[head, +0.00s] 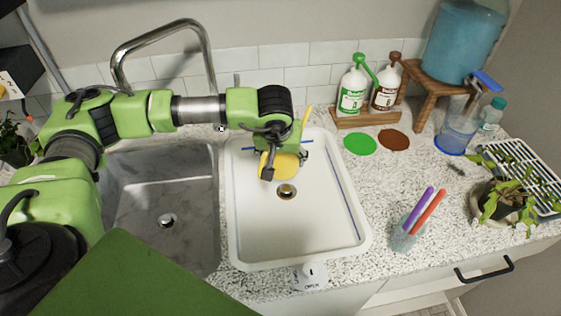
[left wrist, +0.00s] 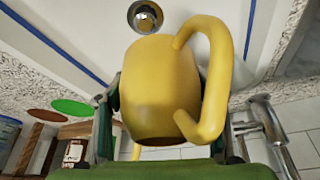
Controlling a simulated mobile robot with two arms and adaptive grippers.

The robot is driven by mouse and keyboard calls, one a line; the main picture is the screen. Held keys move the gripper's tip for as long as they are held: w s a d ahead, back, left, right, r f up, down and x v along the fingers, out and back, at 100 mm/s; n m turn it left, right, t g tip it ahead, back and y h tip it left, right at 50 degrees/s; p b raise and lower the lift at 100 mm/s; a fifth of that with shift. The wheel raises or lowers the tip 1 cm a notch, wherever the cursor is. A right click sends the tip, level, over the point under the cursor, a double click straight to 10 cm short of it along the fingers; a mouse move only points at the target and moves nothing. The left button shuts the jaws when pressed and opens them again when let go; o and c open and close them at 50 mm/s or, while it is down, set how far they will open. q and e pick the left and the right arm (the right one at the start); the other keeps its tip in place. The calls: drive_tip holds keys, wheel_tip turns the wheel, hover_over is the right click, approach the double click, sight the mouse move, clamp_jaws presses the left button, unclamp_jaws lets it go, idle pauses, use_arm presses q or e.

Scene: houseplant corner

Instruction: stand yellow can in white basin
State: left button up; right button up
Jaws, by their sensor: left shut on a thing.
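The yellow can (head: 283,166) is at the back part of the white basin (head: 300,238), behind its drain, mostly hidden under my left gripper (head: 286,155). In the left wrist view, the can (left wrist: 158,85) fills the middle, with its curved handle at the right. Dark green fingers are on both sides of the can, and the gripper is shut on it. The basin's drain shows beyond it. I cannot tell whether the can touches the basin floor. My right gripper is not in view.
A grey steel sink (head: 165,245) with a tall faucet (head: 165,35) behind it adjoins the basin on the left. Two bottles stand in a wooden rack (head: 368,118) at the back right. A cup of colored sticks (head: 405,232) stands right of the basin. The basin's front half is clear.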

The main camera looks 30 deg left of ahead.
use_arm(q)
drive_tip(key=w+f, duration=0.1)
drive_tip(key=a+f, duration=0.1)
drive_tip(key=w+f, duration=0.1)
drive_tip(key=shift+w+a+f+p, duration=0.3)
drive_tip(key=shift+a+f+p, duration=0.05)
drive_tip(key=shift+f, duration=0.05)
wheel_tip(320, 180, down, 3)
drive_tip(key=shift+w+a+p, duration=0.1)
drive_tip(key=shift+p, duration=0.65)
drive_tip(key=shift+f, duration=0.25)
drive_tip(key=shift+f+b, duration=0.25)
drive_tip(key=shift+b, duration=0.05)
drive_tip(key=o, duration=1.2)
drive_tip(key=shift+r, duration=0.1)
drive_tip(key=shift+r, duration=0.1)
